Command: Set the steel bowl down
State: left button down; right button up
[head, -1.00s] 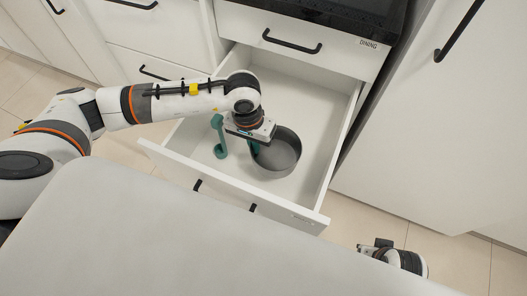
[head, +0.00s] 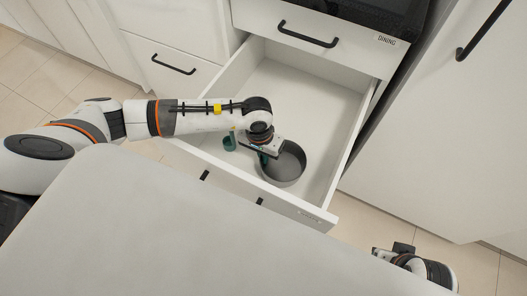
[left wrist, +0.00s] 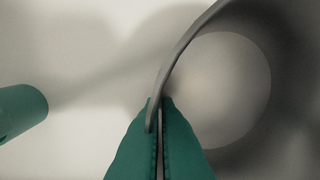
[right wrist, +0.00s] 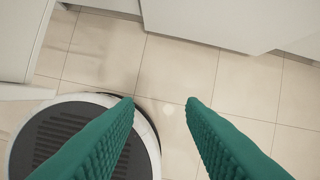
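The steel bowl (head: 291,168) is a round grey pan inside the open white drawer (head: 310,95), near its front panel. It also shows in the left wrist view (left wrist: 257,85), with its rim running down between the teal fingertips. My left gripper (head: 264,158) points down at the bowl's left side and is shut on the rim; its fingers show close together in the left wrist view (left wrist: 159,105). I cannot tell whether the bowl's base touches the drawer floor. My right gripper (right wrist: 162,102) is open and empty above the floor tiles.
A teal cylindrical object (head: 229,141) is in the drawer left of the bowl; it shows at the left wrist view's left edge (left wrist: 20,110). The drawer's rear is clear. A pale surface (head: 180,235) fills the foreground. A round dark-topped base (right wrist: 80,140) lies below my right gripper.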

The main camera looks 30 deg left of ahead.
pick_arm(q)
jog(key=shift+f, duration=0.15)
jog(key=c, duration=1.7)
grip_release()
pick_arm(e)
jog(key=shift+r, duration=0.15)
pick_arm(q)
jog(key=shift+r, duration=0.2)
pick_arm(e)
jog(key=shift+r, duration=0.15)
